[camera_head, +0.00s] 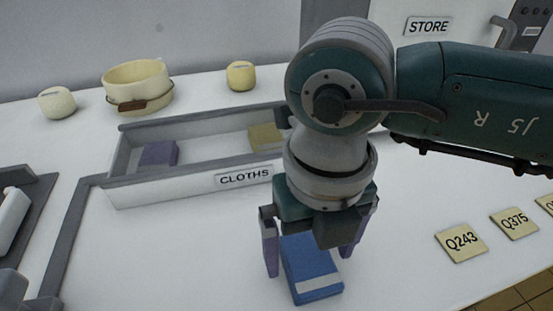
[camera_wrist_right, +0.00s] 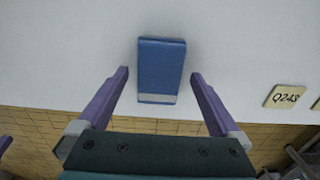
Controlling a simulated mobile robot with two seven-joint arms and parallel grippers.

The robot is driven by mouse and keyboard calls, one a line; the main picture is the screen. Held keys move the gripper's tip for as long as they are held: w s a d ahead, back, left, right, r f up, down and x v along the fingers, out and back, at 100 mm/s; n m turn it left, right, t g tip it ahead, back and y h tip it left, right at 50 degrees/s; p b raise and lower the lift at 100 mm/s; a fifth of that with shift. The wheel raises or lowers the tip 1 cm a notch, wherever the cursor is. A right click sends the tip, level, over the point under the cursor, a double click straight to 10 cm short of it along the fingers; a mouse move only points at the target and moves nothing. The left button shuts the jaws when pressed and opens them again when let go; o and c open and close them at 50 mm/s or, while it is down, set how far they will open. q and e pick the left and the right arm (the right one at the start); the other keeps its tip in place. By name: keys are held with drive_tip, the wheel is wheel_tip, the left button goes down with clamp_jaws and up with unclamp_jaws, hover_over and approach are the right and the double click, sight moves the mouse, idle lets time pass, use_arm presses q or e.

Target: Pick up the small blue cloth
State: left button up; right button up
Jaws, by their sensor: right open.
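The small blue cloth (camera_head: 312,268) is a folded blue block with a pale band near one end, lying flat on the white worktop. My right gripper (camera_head: 309,264) is open above it, with its purple fingers pointing down on either side; its wrist hides part of the cloth's far end. In the right wrist view the cloth (camera_wrist_right: 161,68) lies between and a little beyond the open fingers (camera_wrist_right: 160,75), with a gap on each side. Nothing is held.
Behind the cloth stands a long open tray (camera_head: 124,196) labelled CLOTHS, holding a purple cloth (camera_head: 158,153) and a yellowish cloth (camera_head: 264,137). A cream pot (camera_head: 137,84) stands behind it. Label cards, including Q243 (camera_head: 461,242), lie right. The worktop's front edge is near.

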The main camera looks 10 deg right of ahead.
sight(310, 258)
drive_tip(key=shift+f, duration=0.25)
drive_tip(key=c, duration=1.4)
drive_tip(key=shift+w+r, duration=0.1)
drive_tip(key=shift+r, duration=0.65)
wheel_tip(310, 258, up, 19)
drive_tip(key=shift+f+p, duration=0.15)
drive_tip(key=shift+p, duration=1.1)
